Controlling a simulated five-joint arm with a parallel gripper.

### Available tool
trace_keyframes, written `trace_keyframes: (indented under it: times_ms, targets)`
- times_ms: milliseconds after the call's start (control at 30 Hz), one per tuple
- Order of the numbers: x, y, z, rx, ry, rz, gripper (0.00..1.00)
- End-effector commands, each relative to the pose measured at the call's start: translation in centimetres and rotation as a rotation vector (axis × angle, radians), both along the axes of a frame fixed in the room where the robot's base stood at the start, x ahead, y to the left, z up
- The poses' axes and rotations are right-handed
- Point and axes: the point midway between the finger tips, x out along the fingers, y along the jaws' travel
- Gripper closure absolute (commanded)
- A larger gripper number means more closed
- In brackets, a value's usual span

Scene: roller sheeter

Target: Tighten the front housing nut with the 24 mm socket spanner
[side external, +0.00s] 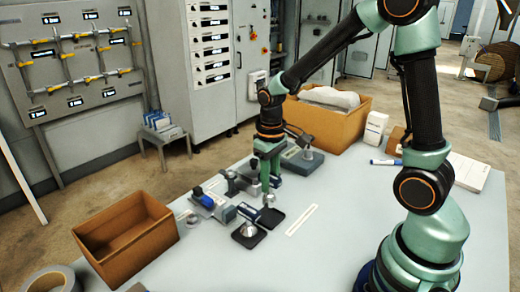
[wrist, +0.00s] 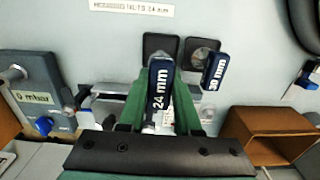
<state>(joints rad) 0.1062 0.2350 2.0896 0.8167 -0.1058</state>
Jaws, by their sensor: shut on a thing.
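My gripper (side external: 268,188) is shut on the 24 mm socket spanner (wrist: 161,92), whose dark blue handle with white "24 mm" lettering shows between the green fingers (wrist: 162,68) in the wrist view. In the side view it stands at a black square pad (side external: 274,221), with a small metal end low between the fingers. Whether the spanner touches the pad I cannot tell. A 30 mm spanner (wrist: 216,72) rests on the neighbouring black pad (wrist: 202,45), its dark handle raised. I cannot pick out the front housing nut; my gripper covers part of the metal assembly (side external: 230,182).
An empty brown box (side external: 125,235) stands at the left front. A larger box (side external: 330,120) with white contents stands behind. A grey gauge unit (wrist: 35,82) is left in the wrist view. A label strip (side external: 301,220) lies beside the pads, with free table around it.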

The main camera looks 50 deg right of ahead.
Motion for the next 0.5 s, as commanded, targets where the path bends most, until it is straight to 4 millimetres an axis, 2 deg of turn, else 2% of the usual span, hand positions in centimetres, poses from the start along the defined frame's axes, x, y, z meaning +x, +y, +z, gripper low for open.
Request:
trace_keyframes:
  times_ms: [100, 133, 200, 367, 500]
  targets:
    - [0.0, 0.0, 0.0, 0.0, -0.001, 0.0, 1.0]
    - [0.0, 0.0, 0.0, 0.0, -0.001, 0.0, 0.79]
    - [0.0, 0.0, 0.0, 0.0, -0.001, 0.0, 1.0]
    - [0.1, 0.0, 0.0, 0.0, -0.001, 0.001, 1.0]
    - [1.1, -0.1, 0.4, 0.0, -0.002, 0.024, 1.0]
